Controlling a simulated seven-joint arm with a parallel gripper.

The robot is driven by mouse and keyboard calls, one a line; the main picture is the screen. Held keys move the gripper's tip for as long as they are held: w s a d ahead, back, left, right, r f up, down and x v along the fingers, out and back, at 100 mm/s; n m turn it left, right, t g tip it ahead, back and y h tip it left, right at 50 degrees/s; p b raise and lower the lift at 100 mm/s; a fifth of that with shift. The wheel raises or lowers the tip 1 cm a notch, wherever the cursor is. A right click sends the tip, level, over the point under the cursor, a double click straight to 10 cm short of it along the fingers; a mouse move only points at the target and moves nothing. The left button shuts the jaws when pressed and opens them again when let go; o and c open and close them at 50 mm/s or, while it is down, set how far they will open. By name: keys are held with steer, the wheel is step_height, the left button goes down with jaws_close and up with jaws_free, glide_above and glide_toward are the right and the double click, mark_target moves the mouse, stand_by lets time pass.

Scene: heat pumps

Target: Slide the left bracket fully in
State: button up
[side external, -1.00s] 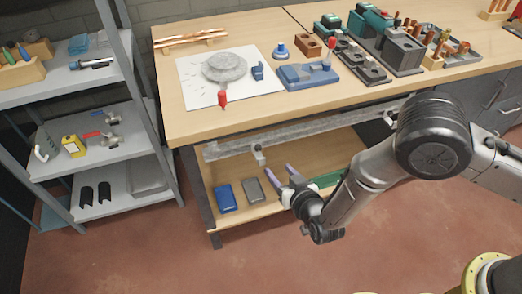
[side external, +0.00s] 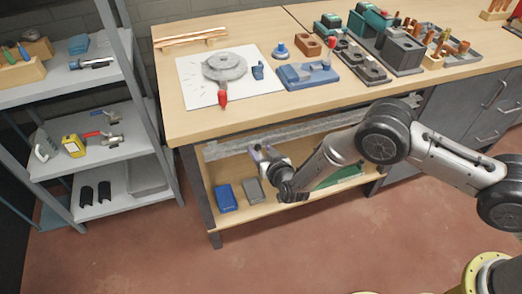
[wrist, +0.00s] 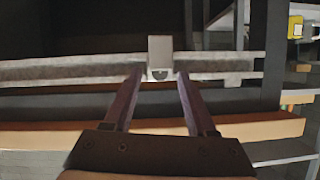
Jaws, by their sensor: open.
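The left bracket (wrist: 160,52) is a small light-grey block on a long grey rail (wrist: 75,69), centred in the wrist view. In the side view the rail (side external: 228,149) runs under the workbench top, and my gripper largely hides the bracket. My gripper (wrist: 159,75) is open, its two purple-grey fingers pointing at the rail. The fingertips lie to either side of the bracket's lower part in the picture, with nothing clearly held. I cannot tell whether they touch it or how deep they reach. My gripper also shows in the side view (side external: 263,152), at the rail's left part.
The workbench top (side external: 190,128) overhangs the rail. Below is a wooden shelf (side external: 235,218) with a blue box (side external: 225,198) and a grey box (side external: 253,190). A dark bench leg (side external: 197,190) stands left. A metal rack (side external: 130,150) stands further left.

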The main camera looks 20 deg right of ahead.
steer(key=shift+w, duration=0.1)
jaws_close()
stand_by(1.4)
